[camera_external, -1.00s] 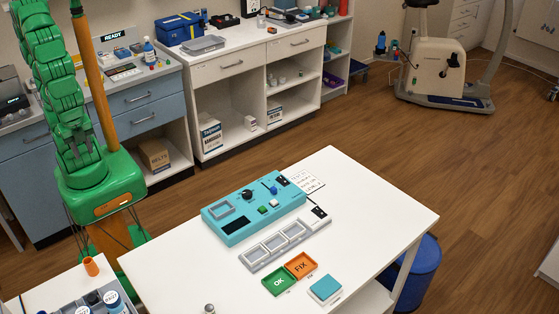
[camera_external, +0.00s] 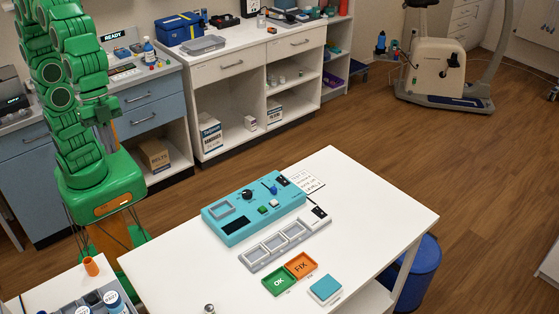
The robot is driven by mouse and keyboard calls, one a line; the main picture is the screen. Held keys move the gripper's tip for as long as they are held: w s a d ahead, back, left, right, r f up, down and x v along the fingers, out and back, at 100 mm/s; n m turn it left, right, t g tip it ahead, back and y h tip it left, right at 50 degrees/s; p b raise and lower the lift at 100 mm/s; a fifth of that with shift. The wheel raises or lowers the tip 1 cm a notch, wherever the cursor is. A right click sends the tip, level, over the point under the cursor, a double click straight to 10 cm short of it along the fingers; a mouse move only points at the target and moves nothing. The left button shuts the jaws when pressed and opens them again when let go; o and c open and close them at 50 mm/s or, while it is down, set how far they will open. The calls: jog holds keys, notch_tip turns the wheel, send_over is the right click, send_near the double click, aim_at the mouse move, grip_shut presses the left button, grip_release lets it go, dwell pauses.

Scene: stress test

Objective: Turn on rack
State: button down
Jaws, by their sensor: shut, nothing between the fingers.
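A pale grey rack (camera_external: 262,262) with three square slots lies on the white table, along the front side of a teal device. A small black switch (camera_external: 319,212) is on the raised right end of the rack. Its on or off position is too small to tell. The slots look empty. The teal device (camera_external: 228,232) has a dark screen, a black knob, a blue lever and its own dark switch. My green arm stands folded at the left, well away from the rack. I cannot make out its gripper.
Green OK and orange FIX trays (camera_external: 302,265) lie in front of the rack, with a teal block (camera_external: 326,289) beside them. The white table (camera_external: 390,215) is clear at the right. A blue bin (camera_external: 418,268) stands beside it.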

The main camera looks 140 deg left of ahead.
jog(key=w+a, duration=0.9)
jog(key=w, duration=0.3)
jog(key=g, duration=0.1)
send_over(317, 209)
jog(key=s, duration=0.2)
jog(key=s+a+f+x, duration=0.1)
jog(key=s+x, duration=0.1)
jog(key=x, duration=0.9)
jog(key=s+x, duration=0.3)
jog(key=x, duration=0.8)
jog(key=shift+s+y, duration=0.1)
jog(key=shift+y, duration=0.2)
jog(key=shift+f, duration=0.15)
jog(key=x, duration=0.8)
jog(key=s+x, duration=0.1)
jog(key=x, duration=0.4)
jog(key=shift+s, duration=0.1)
jog(key=shift+f, duration=0.45)
jog(key=shift+s+f, duration=0.1)
jog(key=shift+s, duration=0.05)
